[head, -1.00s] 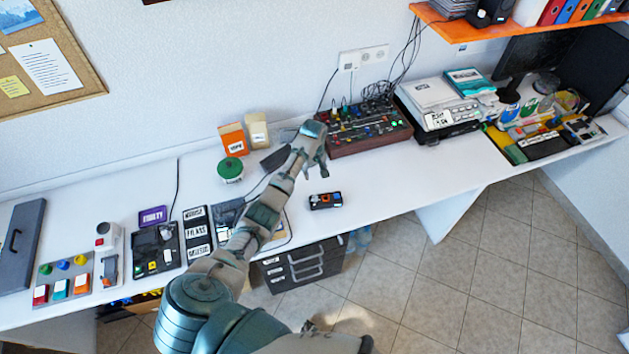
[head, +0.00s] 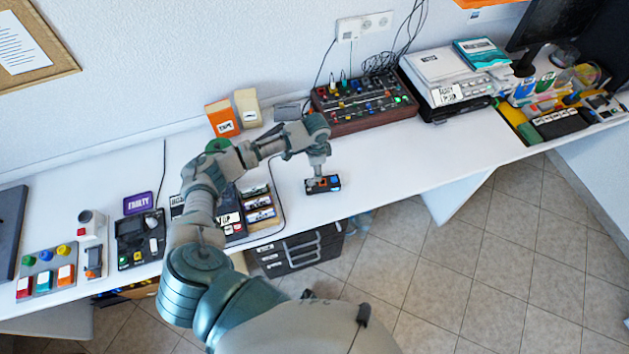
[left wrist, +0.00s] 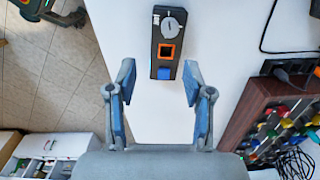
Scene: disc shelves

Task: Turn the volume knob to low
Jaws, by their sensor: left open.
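A small black box (head: 323,184) with orange and blue parts lies near the table's front edge. In the left wrist view the box (left wrist: 156,55) has a round grey knob (left wrist: 171,27) at its far end, then an orange square and a blue part. The knob has a line across its face; I cannot read any low mark. My left gripper (head: 319,170) hangs over the box, pointing down. In the left wrist view the gripper (left wrist: 158,70) is open and empty, with the box ahead between its fingers and the knob beyond the fingertips. My right gripper is not in view.
A wood-sided mixer (head: 368,123) with several knobs stands behind the box.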

